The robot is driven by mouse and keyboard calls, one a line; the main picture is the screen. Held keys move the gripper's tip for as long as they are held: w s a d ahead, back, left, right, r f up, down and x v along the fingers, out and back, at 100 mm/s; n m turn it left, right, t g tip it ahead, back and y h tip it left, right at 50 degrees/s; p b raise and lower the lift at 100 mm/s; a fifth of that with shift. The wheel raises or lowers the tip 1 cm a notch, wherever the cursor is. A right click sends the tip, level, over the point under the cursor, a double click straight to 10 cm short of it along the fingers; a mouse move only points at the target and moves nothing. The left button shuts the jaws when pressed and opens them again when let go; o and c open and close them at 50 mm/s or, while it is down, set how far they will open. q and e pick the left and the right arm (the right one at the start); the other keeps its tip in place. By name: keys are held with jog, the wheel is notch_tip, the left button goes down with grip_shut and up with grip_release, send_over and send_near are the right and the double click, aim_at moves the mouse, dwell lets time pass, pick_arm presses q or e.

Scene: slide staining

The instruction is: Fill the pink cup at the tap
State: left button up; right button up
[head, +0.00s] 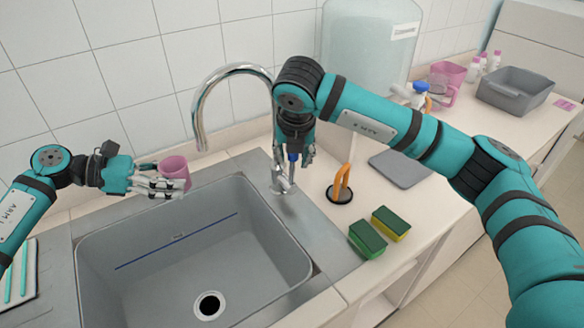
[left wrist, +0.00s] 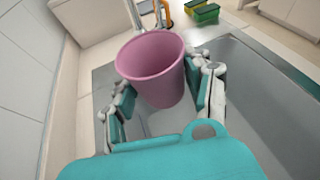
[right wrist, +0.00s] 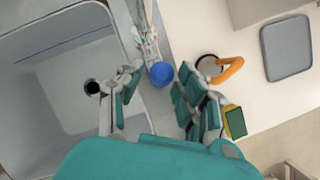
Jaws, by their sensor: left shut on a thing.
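The pink cup (head: 175,171) is held upright by my left gripper (head: 158,182) above the sink's back edge, left of the tap's spout. In the left wrist view the cup (left wrist: 155,68) sits between the fingers and looks empty. The chrome tap (head: 201,132) arches over the sink, with its spout end right of and above the cup. No water stream shows. My right gripper (head: 292,160) points down over the tap's base and lever (head: 281,182). In the right wrist view its fingers (right wrist: 157,93) are apart, with a blue round tap part (right wrist: 161,73) between and beyond them.
The grey sink (head: 300,262) has an open drain (head: 209,305).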

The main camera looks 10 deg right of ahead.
aim_at(292, 168)
jog(key=x, duration=0.7)
grip_shut()
dwell(0.4)
